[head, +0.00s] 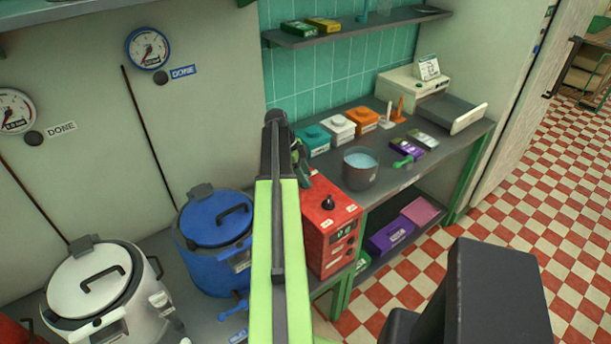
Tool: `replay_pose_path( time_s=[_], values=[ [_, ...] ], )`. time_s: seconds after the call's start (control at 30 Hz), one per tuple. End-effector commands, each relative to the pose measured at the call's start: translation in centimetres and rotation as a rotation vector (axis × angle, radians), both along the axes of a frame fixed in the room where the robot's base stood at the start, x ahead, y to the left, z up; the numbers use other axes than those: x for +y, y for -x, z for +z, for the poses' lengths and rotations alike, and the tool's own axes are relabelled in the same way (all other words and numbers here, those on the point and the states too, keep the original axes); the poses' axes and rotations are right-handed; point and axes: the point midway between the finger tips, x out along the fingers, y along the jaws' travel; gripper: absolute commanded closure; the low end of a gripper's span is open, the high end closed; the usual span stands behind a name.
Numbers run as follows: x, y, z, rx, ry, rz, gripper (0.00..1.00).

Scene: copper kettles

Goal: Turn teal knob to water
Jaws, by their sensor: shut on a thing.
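My green and black arm reaches up the middle of the head view. My gripper (302,165) points down at the back left of a red control box (331,232). It is shut on a small dark teal piece there, which looks like the teal knob (306,179). The arm and jaws hide most of that knob, so its pointing direction and the label for water cannot be read. A black knob (328,203) stands clear on the box's top, to the right of my gripper.
A blue kettle (212,262) and a white kettle (95,285) stand at left. A pot of bluish liquid (360,168) stands right of the red box. Teal, white and orange containers (338,128) line the bench behind. Checkered floor (410,285) is open at right.

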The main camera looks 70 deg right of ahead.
Motion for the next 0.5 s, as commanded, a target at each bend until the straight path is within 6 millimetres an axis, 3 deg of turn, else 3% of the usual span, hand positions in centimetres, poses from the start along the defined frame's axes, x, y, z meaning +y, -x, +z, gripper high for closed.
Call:
replay_pose_path(
  time_s=[0.27,0.5],
  values=[
    [0.25,0.11,0.01,0.001,0.002,0.108,0.97],
    [0.44,0.21,-0.01,0.001,0.001,0.307,0.97]
  ],
)
